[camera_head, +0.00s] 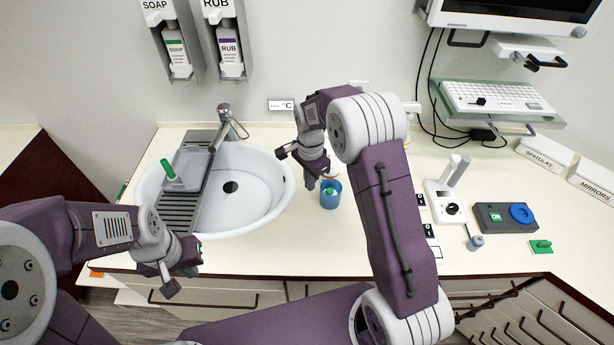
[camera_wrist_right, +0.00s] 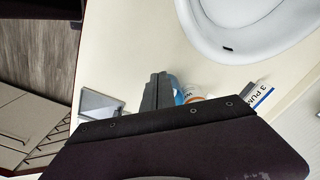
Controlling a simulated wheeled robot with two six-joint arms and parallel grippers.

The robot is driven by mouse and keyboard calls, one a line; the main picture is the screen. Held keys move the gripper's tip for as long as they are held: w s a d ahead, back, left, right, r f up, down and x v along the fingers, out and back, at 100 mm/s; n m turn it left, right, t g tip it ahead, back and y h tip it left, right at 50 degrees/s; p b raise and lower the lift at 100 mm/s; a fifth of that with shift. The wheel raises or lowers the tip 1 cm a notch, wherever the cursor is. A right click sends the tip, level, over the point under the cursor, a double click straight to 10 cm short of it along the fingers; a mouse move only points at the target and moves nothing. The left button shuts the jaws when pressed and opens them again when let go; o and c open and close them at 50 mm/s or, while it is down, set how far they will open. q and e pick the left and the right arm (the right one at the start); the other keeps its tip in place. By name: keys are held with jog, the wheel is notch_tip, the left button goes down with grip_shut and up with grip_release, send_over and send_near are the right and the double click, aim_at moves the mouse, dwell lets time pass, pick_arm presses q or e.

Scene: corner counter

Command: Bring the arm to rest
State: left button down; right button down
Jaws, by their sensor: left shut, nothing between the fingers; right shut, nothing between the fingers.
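My right gripper (camera_head: 308,180) hangs over the counter between the sink and a blue cup, with its fingers shut and empty. In the right wrist view its fingers (camera_wrist_right: 157,92) lie together with nothing between them. My left gripper (camera_head: 169,287) is shut and empty, low at the left, in front of the counter's front edge and below the sink. Both arms are bent, and the right arm covers part of the counter's middle.
A blue cup (camera_head: 330,196) stands close beside the right gripper. The white sink (camera_head: 263,190) has a rack (camera_head: 178,212) and a tray with a green item across it. A black box with a blue disc (camera_head: 521,213) and a green block (camera_head: 541,246) sit at the right.

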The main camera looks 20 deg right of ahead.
jog(key=s+f+n+b, duration=0.1)
jog(key=s+n+b, duration=0.1)
jog(key=s+n, duration=0.2)
jog(key=s+d+f+n+b, duration=0.1)
jog(key=s+n+b, duration=0.1)
jog(key=s+n, duration=0.3)
jog(key=s+d+f+n+t+b, duration=0.1)
jog(key=s+n+b, duration=0.2)
jog(key=s, duration=0.7)
jog(key=shift+s+d+f+n, duration=0.15)
jog(key=shift+d+f+n, duration=0.15)
jog(key=shift+n, duration=0.4)
jog(key=shift+s, duration=0.1)
